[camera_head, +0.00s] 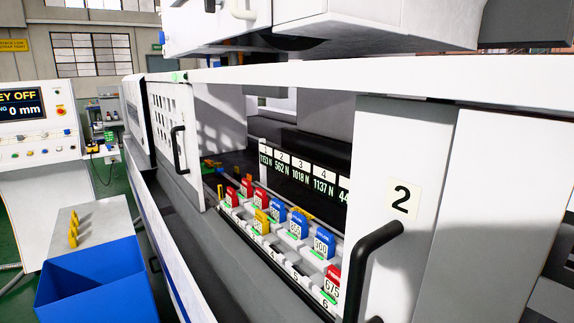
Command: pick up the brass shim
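I cannot clearly tell which thing is the brass shim. A short row of small yellow pieces (73,229) stands on the grey tabletop (95,215) at the left, just behind the blue bin; these are too small to tell whether any is a shim. A yellow block (262,222) also stands among the red and blue numbered blocks inside the machine, and a thin yellow piece (220,192) shows near the row's far end. My gripper is not in view.
An open blue bin (95,287) stands at the lower left. A control panel (30,120) reads "KEY OFF". The machine has white doors with a black handle (372,262) on the near one, marked 2, and another handle (178,150) farther back. Green floor shows between.

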